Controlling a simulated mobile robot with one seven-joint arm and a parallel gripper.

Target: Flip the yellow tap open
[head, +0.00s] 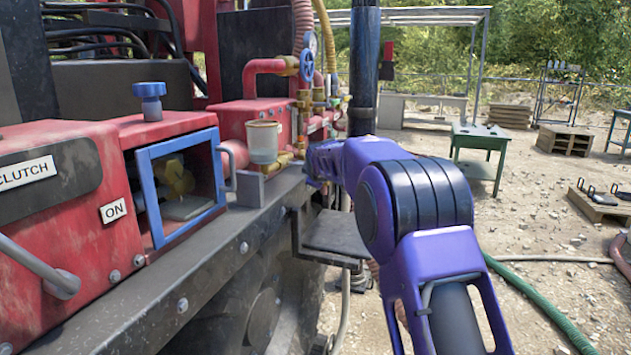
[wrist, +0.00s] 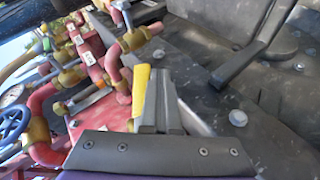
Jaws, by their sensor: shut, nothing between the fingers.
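The yellow tap handle (wrist: 140,88) shows in the wrist view as a flat, upright yellow bar, just left of my fingers. My gripper (wrist: 160,76) is shut with nothing between its fingers. The fingers lie right beside the handle, and I cannot tell whether they touch it. The lower part of the handle is partly hidden by the gripper. In the head view my arm reaches toward the pipework, and my fingertips and the yellow handle cannot be made out there.
Red pipes with brass fittings (wrist: 70,77) and a blue handwheel (wrist: 13,123) crowd the left of the wrist view. A dark bolted ledge lies to the right, with a black bar (wrist: 238,62) on it. A cup (head: 263,141) stands on the machine's side near the pipework.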

